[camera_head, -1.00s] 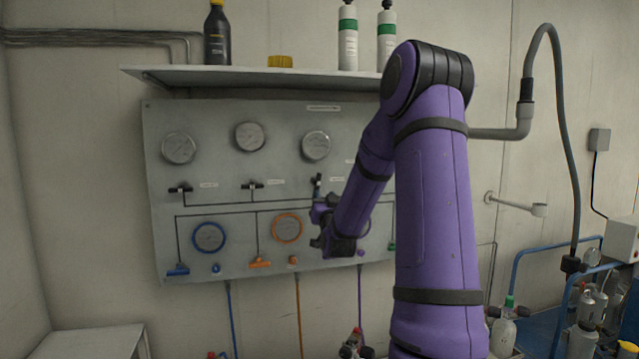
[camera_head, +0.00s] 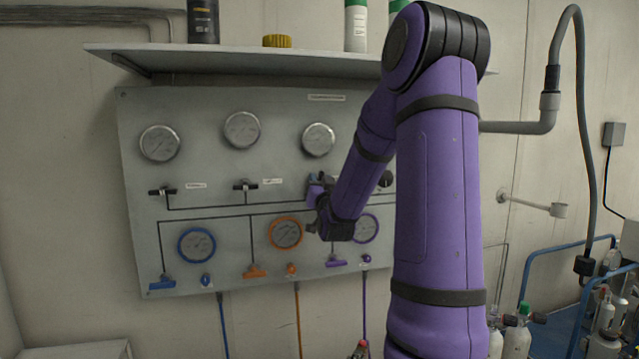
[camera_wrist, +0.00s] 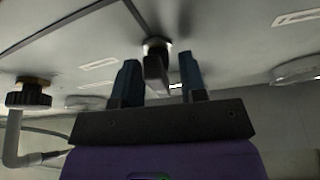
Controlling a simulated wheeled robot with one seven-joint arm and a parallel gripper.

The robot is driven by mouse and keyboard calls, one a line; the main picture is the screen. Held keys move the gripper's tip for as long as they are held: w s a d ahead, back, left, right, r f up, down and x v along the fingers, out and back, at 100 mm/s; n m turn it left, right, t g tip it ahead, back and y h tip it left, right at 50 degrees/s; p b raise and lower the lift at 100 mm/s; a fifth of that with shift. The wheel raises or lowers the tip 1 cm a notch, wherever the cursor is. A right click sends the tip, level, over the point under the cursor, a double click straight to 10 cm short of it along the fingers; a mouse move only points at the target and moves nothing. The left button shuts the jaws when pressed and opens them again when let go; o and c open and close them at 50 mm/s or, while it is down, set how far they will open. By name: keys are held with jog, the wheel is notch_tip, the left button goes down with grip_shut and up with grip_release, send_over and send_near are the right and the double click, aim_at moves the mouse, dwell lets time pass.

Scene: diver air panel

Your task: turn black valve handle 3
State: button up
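The black valve handle 3 (camera_wrist: 155,66) sits on a short stem on the grey panel. In the wrist view it stands between the two dark blue fingers of my gripper (camera_wrist: 160,78). The fingers are apart, with a visible gap on the right side; I cannot tell whether the left finger touches it. In the head view my gripper (camera_head: 316,190) is at the panel below the third upper gauge (camera_head: 318,139) and hides the handle.
The grey panel (camera_head: 220,100) carries gauges, with coloured handles below. A black round knob (camera_head: 385,179) is right of my gripper and shows in the wrist view (camera_wrist: 28,95). A shelf (camera_head: 270,62) with bottles juts out above. My arm covers the panel's right side.

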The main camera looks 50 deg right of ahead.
grip_shut()
jog(key=shift+m, duration=0.5)
jog(key=m+g+h, duration=0.2)
jog(key=m, duration=0.2)
jog(key=m+g, duration=0.1)
jog(key=m, duration=0.2)
jog(key=m+g+h, duration=0.1)
jog(key=m, duration=0.2)
jog(key=shift+g, duration=0.3)
jog(key=m+g, duration=0.2)
jog(key=m, duration=0.3)
jog(key=shift+f, duration=0.1)
jog(key=shift+m+g+y, duration=0.6)
jog(key=shift+m, duration=1.2)
jog(key=shift+f, duration=0.1)
